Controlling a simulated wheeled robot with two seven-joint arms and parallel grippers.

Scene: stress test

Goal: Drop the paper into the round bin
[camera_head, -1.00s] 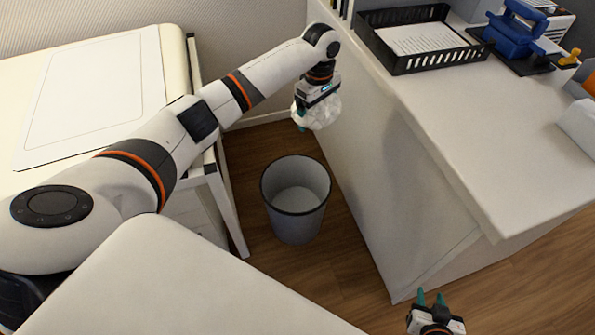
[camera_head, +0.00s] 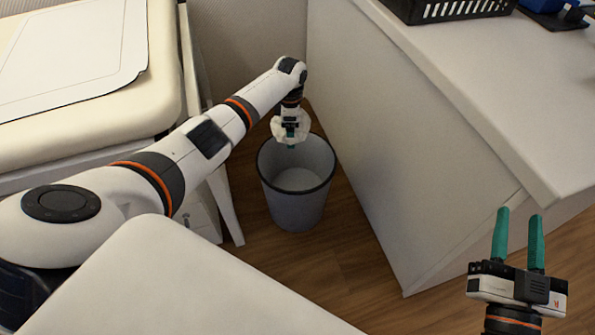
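The round bin (camera_head: 296,205) is grey with a dark rim and stands upright on the wooden floor between two pieces of furniture. It looks empty. The crumpled white paper (camera_head: 277,129) is in my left gripper (camera_head: 291,143), which points down at the bin's far rim. The paper shows on both sides of the gripper, and the fingers are partly hidden by it. In the picture it overlaps the far rim; its exact height above the bin is hard to tell. My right gripper (camera_head: 517,240) is open and empty at the lower right, with two teal fingers pointing up.
A white desk (camera_head: 480,90) stands to the right of the bin, with a black tray (camera_head: 445,10) at its back edge. A cream table (camera_head: 85,110) with a white sheet (camera_head: 75,50) is at the left. Wooden floor (camera_head: 345,265) is clear in front of the bin.

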